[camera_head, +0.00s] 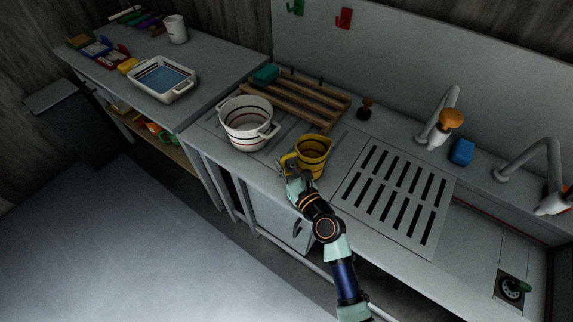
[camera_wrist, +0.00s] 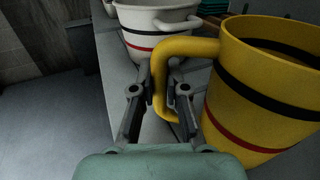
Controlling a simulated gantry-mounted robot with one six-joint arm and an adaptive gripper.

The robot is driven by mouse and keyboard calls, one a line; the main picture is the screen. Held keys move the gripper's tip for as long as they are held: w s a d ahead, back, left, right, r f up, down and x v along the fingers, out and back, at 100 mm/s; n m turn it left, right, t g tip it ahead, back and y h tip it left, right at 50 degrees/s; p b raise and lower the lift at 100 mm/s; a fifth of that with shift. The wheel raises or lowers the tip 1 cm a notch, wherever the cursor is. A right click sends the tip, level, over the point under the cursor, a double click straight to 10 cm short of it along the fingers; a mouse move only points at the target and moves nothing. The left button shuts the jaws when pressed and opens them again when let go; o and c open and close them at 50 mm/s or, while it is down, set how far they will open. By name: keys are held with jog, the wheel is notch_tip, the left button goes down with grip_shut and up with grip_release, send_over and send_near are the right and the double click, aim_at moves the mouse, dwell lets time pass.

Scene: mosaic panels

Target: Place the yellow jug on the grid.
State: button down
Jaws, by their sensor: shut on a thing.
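The yellow jug (camera_head: 315,156) with dark bands stands upright near the front of the counter in the head view, left of the grid. I cannot tell if it touches the counter. In the wrist view the jug (camera_wrist: 262,95) fills the right side, with black and red bands and its handle toward me. My gripper (camera_wrist: 162,88) has its fingers on either side of the handle and is shut on it. My gripper also shows in the head view (camera_head: 292,177) at the jug's front left. The grid (camera_head: 397,190) is a flat slotted metal drainer in the counter, empty.
A white two-handled pot (camera_head: 246,125) stands left of the jug. A wooden rack (camera_head: 305,100) lies behind it with a teal block. The counter between jug and grid is clear.

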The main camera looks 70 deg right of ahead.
notch_tip(320, 180, up, 19)
jog(key=p, duration=1)
jog(key=shift+f+p, duration=0.2)
jog(key=shift+p, duration=0.2)
